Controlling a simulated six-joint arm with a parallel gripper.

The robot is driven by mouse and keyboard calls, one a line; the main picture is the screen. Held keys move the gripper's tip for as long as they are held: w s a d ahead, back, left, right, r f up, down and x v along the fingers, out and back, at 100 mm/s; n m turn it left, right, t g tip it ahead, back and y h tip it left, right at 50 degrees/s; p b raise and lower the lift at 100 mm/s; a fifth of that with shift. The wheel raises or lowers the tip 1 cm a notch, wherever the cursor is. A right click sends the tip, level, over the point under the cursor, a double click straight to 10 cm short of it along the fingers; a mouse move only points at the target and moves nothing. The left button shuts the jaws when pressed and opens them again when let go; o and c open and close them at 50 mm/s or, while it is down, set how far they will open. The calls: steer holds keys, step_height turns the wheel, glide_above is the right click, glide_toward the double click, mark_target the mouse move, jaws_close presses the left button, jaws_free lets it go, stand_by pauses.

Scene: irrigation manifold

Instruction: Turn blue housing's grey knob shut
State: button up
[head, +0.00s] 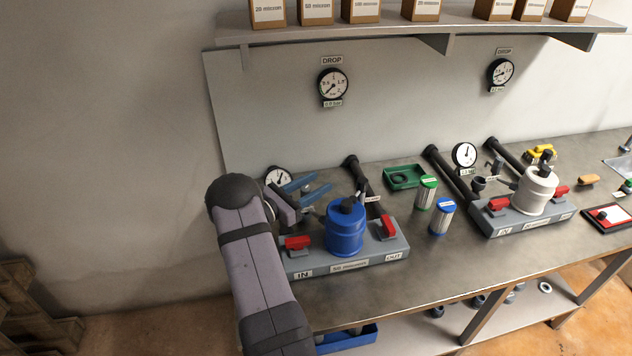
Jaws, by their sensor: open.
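Nothing shows between the fingers. My arm hides the left end of the base.
Red handles (297,242) (387,228) flank the blue housing. A gauge (278,177) and dark pipe (362,180) are behind. Green-ended (426,192) and blue-ended (442,217) cartridges, a green tray (404,177) and a white housing (536,190) stand to the right.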

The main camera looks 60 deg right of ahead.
steer(key=shift+d, duration=0.25)
jaws_close()
steer(key=shift+n+t, duration=0.3)
steer(key=shift+w+a+f+n+t+b, duration=0.1)
steer(key=shift+w+n+t+b, duration=0.3)
steer(key=shift+n+t+b, duration=1)
steer(key=shift+w+d+r+n+t+b, duration=0.1)
steer(key=shift+w+n+t, duration=0.5)
steer(key=shift+t, duration=1.6)
steer(key=shift+w+a+f+n+t+b, duration=0.15)
steer(key=shift+n+t+b, duration=0.55)
steer(key=shift+n+t, duration=0.9)
jaws_free()
